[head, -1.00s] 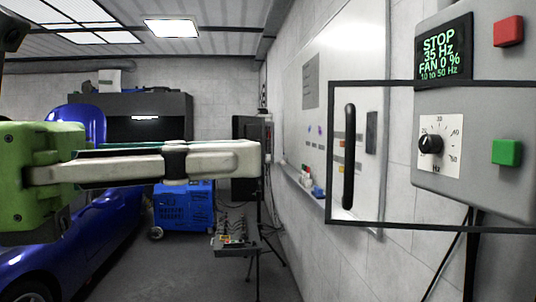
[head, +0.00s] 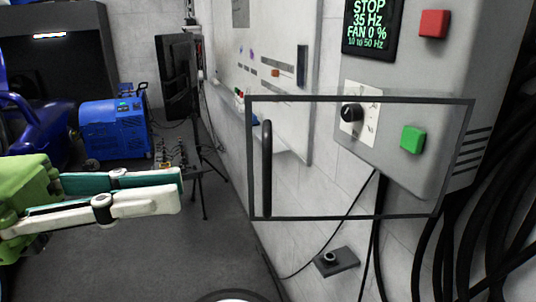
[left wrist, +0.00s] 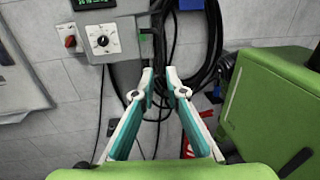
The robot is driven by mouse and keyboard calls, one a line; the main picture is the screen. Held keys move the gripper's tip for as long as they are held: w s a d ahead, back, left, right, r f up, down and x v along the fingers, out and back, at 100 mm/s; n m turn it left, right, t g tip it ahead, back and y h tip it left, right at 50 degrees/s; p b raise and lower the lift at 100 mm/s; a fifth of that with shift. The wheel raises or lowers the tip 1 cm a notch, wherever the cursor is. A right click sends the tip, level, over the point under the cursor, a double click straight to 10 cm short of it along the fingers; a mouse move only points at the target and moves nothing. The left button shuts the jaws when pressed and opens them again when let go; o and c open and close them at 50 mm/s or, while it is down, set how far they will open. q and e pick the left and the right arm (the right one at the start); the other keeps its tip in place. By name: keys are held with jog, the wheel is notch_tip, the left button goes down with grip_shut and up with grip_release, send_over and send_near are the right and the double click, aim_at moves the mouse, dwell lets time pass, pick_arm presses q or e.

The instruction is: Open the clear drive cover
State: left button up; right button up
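The clear drive cover (head: 350,99) is a see-through panel in a thin dark frame, in the middle of the head view. Its upright black handle (head: 267,168) is near the left edge. The dial and green button of the grey control box (head: 425,60) show through the panel. I cannot tell how far the cover stands from the box. My left gripper (head: 181,191) is left of the handle and apart from it. In the left wrist view its fingertips (left wrist: 159,74) are apart with nothing between them. The cover is not clear there. My right gripper is out of view.
Black cables (head: 500,225) hang at the right. A small dark pedal-like block (head: 336,262) is low on the wall side. Open floor lies below my left gripper.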

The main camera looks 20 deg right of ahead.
aim_at(270, 209)
pick_arm(q)
jog(key=d+p, duration=0.1)
jog(key=d, duration=0.2)
jog(key=s+d+p, duration=0.1)
jog(key=d+p, duration=0.1)
jog(key=d, duration=0.1)
jog(key=d+p, duration=0.2)
jog(key=d, duration=0.2)
jog(key=shift+s+r, duration=0.15)
jog(key=shift+r, duration=0.1)
jog(key=shift+d+f, duration=0.2)
jog(key=shift+d, duration=0.35)
grip_shut()
jog(key=shift+d, duration=0.1)
